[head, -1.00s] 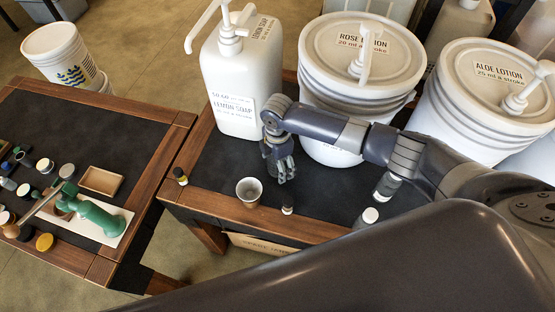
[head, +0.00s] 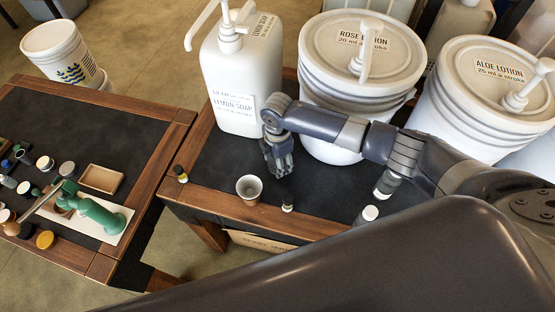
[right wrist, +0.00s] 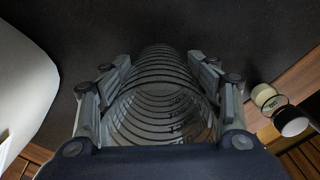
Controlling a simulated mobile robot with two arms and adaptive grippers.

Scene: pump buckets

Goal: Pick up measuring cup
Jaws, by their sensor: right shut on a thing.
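The measuring cup (right wrist: 160,105) is a clear, grey-looking cylinder with many dark ring marks, seen between the fingers in the right wrist view. My right gripper (right wrist: 160,95) is shut on it, with fingers on both sides of its wall. In the head view my right gripper (head: 279,163) points down over the dark table top, in front of the lemon soap jug. The cup is hard to make out there, and I cannot tell if it touches the table. My left gripper is not in view.
A lemon soap jug (head: 228,85), a rose lotion bucket (head: 345,85) and an aloe lotion bucket (head: 480,110) stand behind. A small open pale cup (head: 249,190) and small bottles (head: 181,173) (head: 287,203) stand near the front edge.

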